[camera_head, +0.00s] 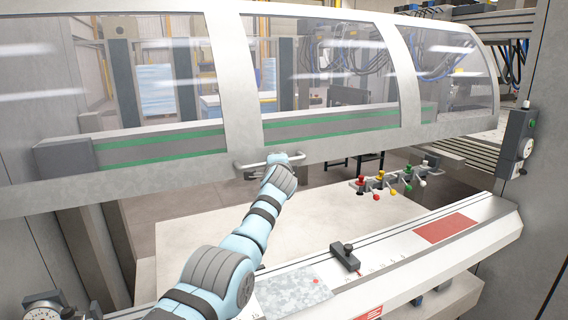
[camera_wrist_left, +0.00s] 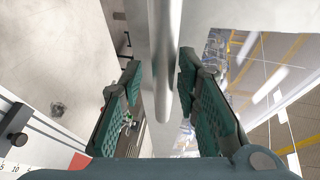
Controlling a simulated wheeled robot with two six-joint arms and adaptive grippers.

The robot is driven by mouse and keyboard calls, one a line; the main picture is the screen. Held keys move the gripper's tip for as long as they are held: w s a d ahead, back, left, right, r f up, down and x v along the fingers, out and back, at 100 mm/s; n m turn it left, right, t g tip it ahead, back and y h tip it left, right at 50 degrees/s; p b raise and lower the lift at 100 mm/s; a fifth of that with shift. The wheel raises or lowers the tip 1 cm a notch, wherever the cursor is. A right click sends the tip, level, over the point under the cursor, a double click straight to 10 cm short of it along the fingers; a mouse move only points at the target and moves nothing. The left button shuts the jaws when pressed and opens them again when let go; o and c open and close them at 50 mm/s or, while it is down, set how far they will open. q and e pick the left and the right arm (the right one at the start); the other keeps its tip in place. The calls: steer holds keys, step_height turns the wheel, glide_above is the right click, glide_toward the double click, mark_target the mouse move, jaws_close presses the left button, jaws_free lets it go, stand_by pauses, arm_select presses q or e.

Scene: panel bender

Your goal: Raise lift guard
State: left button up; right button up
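The lift guard (camera_head: 345,146) is a pale metal frame with curved clear panes. It spans the machine front in the head view. Its bar handle (camera_head: 246,167) is on the lower rail. My left arm reaches up to this handle, and its own wrist mostly hides the left gripper (camera_head: 279,160) there. In the left wrist view, the handle bar (camera_wrist_left: 165,60) runs between the two green-padded fingers of the left gripper (camera_wrist_left: 160,98). The fingers stand apart around the bar, with a gap visible on its left side. My right gripper is not in view.
Below the guard lies a pale work table (camera_head: 300,215). A ruled rail (camera_head: 400,260) with a black stop (camera_head: 345,256) crosses the front. Several coloured knobs (camera_head: 378,184) stand behind it. A dark box with a dial (camera_head: 518,140) is on the right post.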

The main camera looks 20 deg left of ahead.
arm_select(q)
steer(key=shift+w, duration=0.1)
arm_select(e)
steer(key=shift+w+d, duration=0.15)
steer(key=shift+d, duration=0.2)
arm_select(q)
steer(key=v, duration=1.2)
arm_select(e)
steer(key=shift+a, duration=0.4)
arm_select(q)
steer(key=shift+d, duration=0.1)
